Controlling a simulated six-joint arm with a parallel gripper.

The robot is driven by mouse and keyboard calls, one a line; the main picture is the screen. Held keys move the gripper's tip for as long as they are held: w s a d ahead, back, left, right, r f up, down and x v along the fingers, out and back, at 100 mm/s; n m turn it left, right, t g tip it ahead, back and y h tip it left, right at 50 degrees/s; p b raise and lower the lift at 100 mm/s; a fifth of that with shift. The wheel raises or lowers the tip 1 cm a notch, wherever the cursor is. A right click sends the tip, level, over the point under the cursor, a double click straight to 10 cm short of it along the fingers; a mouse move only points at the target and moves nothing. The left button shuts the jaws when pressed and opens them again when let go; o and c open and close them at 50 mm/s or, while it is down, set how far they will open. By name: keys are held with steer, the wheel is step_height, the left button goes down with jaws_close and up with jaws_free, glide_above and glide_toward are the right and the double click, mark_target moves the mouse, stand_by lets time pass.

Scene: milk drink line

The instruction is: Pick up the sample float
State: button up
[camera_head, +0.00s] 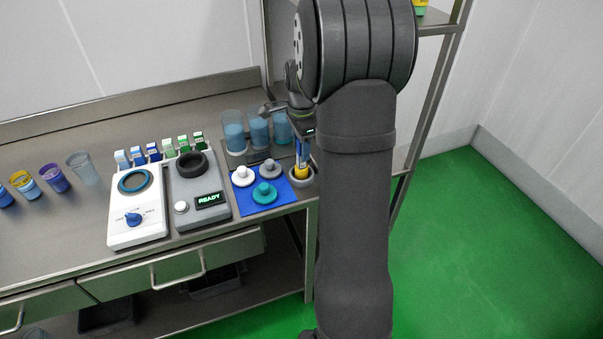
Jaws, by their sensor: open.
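A slim upright piece with a yellow body (301,171), which looks like the sample float, stands in a small grey round holder (302,182) at the right end of the bench. My gripper (303,160) points down right over it, with its open fingers around or just in front of its upper part; I cannot tell which. Whether the fingers touch it is too small to see. My own arm covers the area just right of the holder.
Left of the holder, a blue mat (244,208) bears white, grey and teal knobbed discs. The bench edge is close.

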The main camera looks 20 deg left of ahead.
jaws_close()
